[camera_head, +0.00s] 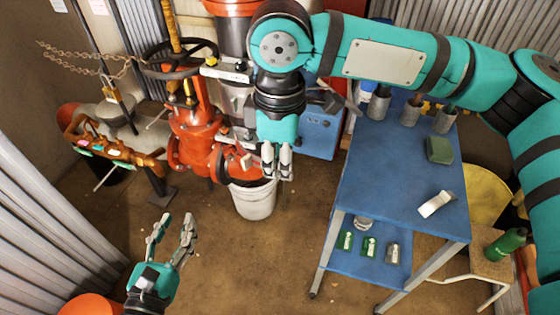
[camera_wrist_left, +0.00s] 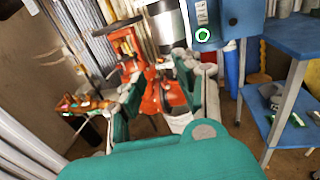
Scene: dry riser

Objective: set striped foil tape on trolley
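The trolley has a blue top (camera_head: 385,185) and a lower blue shelf (camera_head: 345,262), right of centre in the head view; its edge also shows in the left wrist view (camera_wrist_left: 285,38). I cannot make out a striped foil tape for certain. A small pale ring-like thing (camera_head: 364,223) lies on the lower shelf, partly under the top's edge. My left gripper (camera_head: 175,220) is open and empty over the floor, well left of the trolley. My right gripper (camera_head: 277,162) points down in front of the red valve pipework, left of the trolley, its fingers a little apart.
A white bucket (camera_head: 254,202) stands below my right gripper. The trolley top holds grey cylinders (camera_head: 410,111), a green block (camera_head: 439,150) and a white object (camera_head: 435,204). Green packets (camera_head: 369,247) lie below. A stool (camera_head: 490,262) carries a green bottle (camera_head: 506,243). The trolley top's middle is clear.

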